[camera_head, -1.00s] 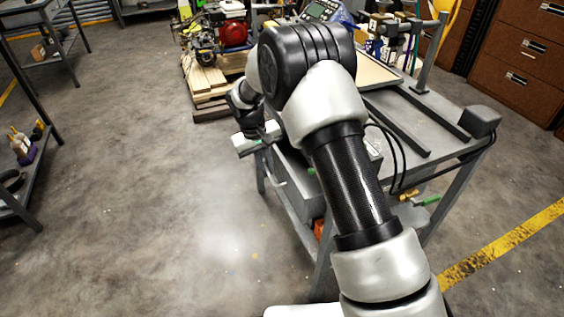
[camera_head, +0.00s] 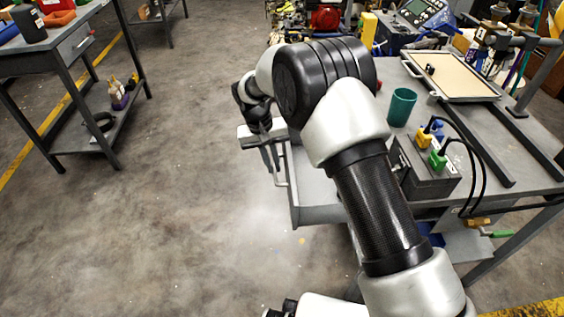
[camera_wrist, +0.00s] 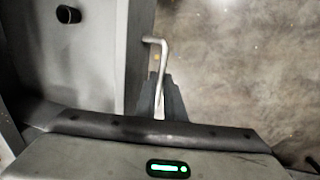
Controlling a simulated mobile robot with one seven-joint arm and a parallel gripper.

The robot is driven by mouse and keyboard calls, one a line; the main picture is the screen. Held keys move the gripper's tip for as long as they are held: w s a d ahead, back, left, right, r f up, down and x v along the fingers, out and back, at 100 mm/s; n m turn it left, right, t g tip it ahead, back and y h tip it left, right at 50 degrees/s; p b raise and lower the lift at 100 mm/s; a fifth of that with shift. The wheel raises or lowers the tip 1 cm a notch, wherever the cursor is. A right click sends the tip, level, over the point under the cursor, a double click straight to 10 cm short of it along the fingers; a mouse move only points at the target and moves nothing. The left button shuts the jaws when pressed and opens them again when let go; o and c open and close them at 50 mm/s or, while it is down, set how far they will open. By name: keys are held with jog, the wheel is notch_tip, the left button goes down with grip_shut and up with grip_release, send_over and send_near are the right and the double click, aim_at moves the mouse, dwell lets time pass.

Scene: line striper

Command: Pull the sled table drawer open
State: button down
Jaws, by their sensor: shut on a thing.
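The sled table (camera_head: 525,130) is a grey metal bench on the right of the head view. Its drawer (camera_head: 315,200) stands out from under the top on the left, and part of its inside shows. The drawer's bent metal handle (camera_wrist: 155,43) runs along the outside of the front panel (camera_wrist: 138,55) in the wrist view. My gripper (camera_wrist: 161,103) is shut on the handle; it also shows in the head view (camera_head: 276,160). My arm hides part of the drawer and table edge.
On the table are a green cup (camera_head: 401,107), a grey box (camera_head: 425,170) with yellow and green plugs and black cables, and a framed tray (camera_head: 455,77). A black round thing (camera_wrist: 68,14) lies inside the drawer. Another bench (camera_head: 75,50) stands at left, with clear floor between.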

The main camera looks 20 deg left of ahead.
jog(key=shift+a, duration=0.15)
jog(key=c, duration=1.8)
grip_release()
jog(key=shift+c, duration=0.2)
jog(key=shift+r, duration=0.15)
notch_tip(320, 180, up, 17)
jog(key=s+a+p, duration=0.1)
jog(key=a+p, duration=0.2)
